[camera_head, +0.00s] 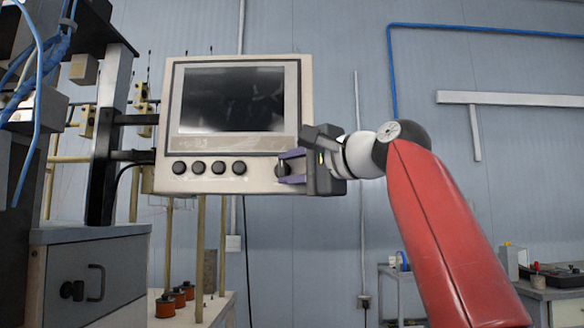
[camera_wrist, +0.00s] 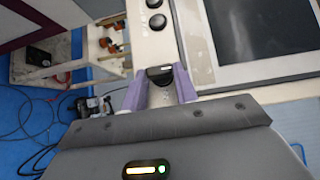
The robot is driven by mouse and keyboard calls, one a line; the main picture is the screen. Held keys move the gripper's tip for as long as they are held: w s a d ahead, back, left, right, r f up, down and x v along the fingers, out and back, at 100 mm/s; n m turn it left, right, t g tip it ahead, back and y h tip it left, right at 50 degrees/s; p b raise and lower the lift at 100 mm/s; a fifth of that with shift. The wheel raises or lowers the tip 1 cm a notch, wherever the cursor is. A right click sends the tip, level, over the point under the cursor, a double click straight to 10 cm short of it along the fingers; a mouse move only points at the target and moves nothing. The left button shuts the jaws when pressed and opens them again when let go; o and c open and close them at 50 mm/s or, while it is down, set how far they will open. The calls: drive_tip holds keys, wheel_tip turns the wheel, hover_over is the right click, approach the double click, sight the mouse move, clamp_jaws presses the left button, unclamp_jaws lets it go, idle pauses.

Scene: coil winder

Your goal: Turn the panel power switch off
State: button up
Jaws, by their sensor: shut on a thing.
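The control panel (camera_head: 168,100) is a cream box with a dark screen (camera_head: 232,98) and a row of several black knobs below it. The power switch (camera_head: 283,168) is the dark knob at the right end of that row, partly covered by my gripper. In the wrist view the switch (camera_wrist: 159,73) is a black knob with a light mark, between the two purple fingers. My gripper (camera_head: 290,167) reaches the panel from the right, and its fingers (camera_wrist: 160,92) are shut on the switch. The exact angle of the switch is hard to read.
Two other black knobs (camera_wrist: 156,21) lie along the panel edge in the wrist view. A grey cabinet (camera_head: 110,262) stands at the lower left. Orange spools (camera_head: 166,304) sit on a low stand. The wall right of the panel is mostly clear.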

drive_tip(key=o, duration=1)
drive_tip(key=b+v, duration=0.2)
drive_tip(key=v, duration=0.5)
drive_tip(key=shift+s+d, duration=0.2)
drive_tip(key=shift+s, duration=0.1)
drive_tip(key=shift+f, duration=0.1)
